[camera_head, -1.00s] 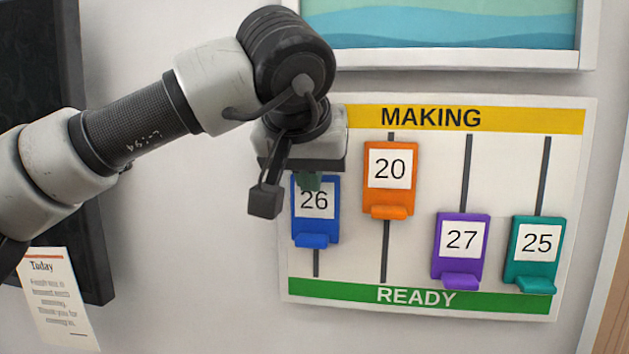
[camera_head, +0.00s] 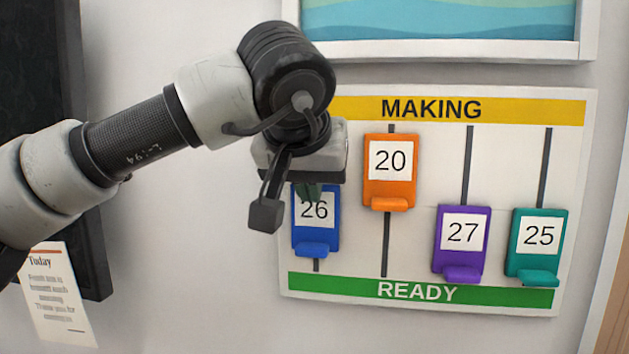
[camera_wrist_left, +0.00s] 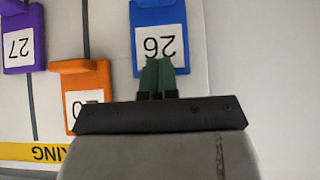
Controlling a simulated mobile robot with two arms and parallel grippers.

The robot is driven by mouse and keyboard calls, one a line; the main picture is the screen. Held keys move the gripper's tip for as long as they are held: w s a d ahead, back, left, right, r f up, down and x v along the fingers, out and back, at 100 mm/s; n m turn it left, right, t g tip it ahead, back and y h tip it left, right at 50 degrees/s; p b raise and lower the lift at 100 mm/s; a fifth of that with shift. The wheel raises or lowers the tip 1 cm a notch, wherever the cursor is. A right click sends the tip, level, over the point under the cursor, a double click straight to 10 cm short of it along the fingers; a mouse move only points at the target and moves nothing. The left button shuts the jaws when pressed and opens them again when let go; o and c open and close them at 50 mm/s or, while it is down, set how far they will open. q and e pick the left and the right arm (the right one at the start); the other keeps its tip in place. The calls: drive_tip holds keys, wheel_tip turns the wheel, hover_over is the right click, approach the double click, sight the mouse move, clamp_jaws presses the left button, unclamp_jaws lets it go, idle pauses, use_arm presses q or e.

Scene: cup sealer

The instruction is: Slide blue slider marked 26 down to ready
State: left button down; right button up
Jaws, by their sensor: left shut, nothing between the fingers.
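The blue slider marked 26 (camera_head: 328,236) sits on the leftmost track of the board, low down, with a short bit of track below it before the green READY band (camera_head: 345,286). My left gripper (camera_head: 309,192) is shut and empty. Its green fingertips are at the slider's upper part, over the top of the white label. In the left wrist view, which shows the board upside down, the shut fingertips (camera_wrist_left: 157,72) overlap the label edge of the blue slider (camera_wrist_left: 158,15). Contact is likely but hard to see exactly. My right gripper is not in view.
The orange slider 20 (camera_head: 389,200) is high on the neighbouring track, close to my left gripper. The purple slider 27 (camera_head: 462,263) and teal slider 25 (camera_head: 539,268) sit low at the right. The yellow MAKING band (camera_head: 530,112) tops the board. A paper note (camera_head: 55,290) hangs at lower left.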

use_arm(q)
drive_tip(key=shift+f, duration=0.55)
drive_tip(key=shift+r, duration=0.1)
drive_tip(key=s+r, duration=0.2)
drive_tip(key=s, duration=0.1)
drive_tip(key=s+a+r, duration=0.1)
drive_tip(key=s, duration=0.1)
